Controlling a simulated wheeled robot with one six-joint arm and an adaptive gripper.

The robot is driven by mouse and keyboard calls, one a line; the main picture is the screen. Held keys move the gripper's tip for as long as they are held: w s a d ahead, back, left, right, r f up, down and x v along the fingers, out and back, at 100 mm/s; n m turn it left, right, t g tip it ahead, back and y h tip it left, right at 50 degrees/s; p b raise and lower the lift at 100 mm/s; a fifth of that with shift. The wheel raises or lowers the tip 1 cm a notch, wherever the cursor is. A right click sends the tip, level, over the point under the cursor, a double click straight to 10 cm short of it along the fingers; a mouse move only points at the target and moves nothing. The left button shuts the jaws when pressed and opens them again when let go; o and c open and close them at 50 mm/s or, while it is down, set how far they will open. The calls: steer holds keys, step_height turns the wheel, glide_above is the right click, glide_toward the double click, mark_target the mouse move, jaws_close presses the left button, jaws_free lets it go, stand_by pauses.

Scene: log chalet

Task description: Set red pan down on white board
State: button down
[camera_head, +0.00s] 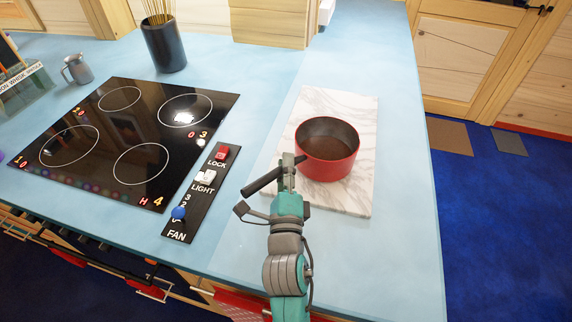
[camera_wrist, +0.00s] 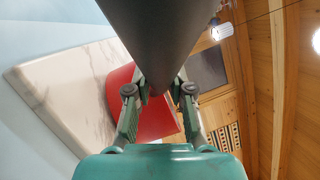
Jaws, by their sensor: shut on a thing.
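The red pan (camera_head: 327,168) has a dark inside and a black handle (camera_head: 262,180). In the head view it is upright over the white marble board (camera_head: 350,199); I cannot tell for sure whether its base touches the board. My gripper (camera_head: 288,163) is shut on the handle, left of the pan body. In the wrist view the handle (camera_wrist: 160,40) runs between the fingers of my gripper (camera_wrist: 158,92). The red pan side (camera_wrist: 150,118) and the white board (camera_wrist: 65,85) show behind them. The pan's base is hidden.
A black cooktop (camera_head: 125,140) lies to the left, with a control strip (camera_head: 200,195) beside the board. A dark utensil holder (camera_head: 164,44) and a grey jug (camera_head: 76,69) stand at the back left. The blue counter (camera_head: 400,240) is clear right of the board, up to its edge.

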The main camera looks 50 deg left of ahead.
steer(key=shift+f, duration=0.15)
stand_by(0.5)
steer(key=c, duration=0.9)
jaws_free()
steer(key=shift+c, duration=0.2)
steer(key=shift+f, duration=0.3)
steer(key=v, duration=1.2)
steer(key=shift+r, duration=0.15)
